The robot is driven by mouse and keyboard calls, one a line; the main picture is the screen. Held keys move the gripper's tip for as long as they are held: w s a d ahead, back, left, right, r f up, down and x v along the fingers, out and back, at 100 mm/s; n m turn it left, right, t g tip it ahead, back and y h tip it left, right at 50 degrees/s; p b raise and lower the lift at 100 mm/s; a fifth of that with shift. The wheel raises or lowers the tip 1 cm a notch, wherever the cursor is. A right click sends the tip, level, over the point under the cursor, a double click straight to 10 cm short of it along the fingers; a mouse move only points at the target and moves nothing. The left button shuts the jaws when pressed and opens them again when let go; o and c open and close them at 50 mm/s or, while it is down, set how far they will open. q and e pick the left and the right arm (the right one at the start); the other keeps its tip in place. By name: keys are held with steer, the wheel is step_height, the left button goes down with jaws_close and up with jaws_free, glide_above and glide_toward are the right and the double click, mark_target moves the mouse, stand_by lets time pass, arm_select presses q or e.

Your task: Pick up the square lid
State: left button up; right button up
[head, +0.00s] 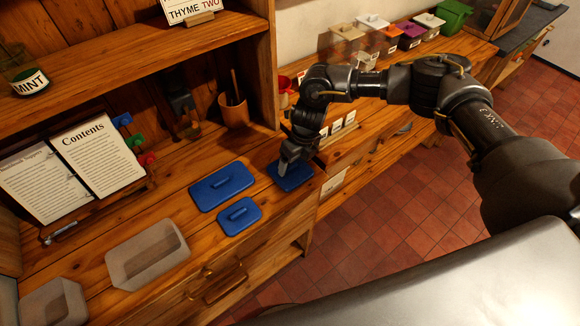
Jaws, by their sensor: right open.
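Three blue lids with raised handles lie flat on the wooden counter. The long rectangular lid (208,194) is at the left, and a small lid (230,225) lies just in front of it. The third lid, which looks about square (302,180), lies at the right end of the counter, partly hidden by my right gripper. My right gripper (285,168) points down over this lid, with its fingertips at about the handle. It is open; whether the fingers touch the lid cannot be told. My left gripper is not in view.
Two translucent containers, a larger one (148,252) and a smaller one (55,303), stand at the front left. An open book (100,155) leans at the back left. A wooden cup (234,110) stands behind the lids, beside the shelf's upright (264,70).

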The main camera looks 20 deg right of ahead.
steer(key=shift+c, duration=0.4)
steer(key=c, duration=0.5)
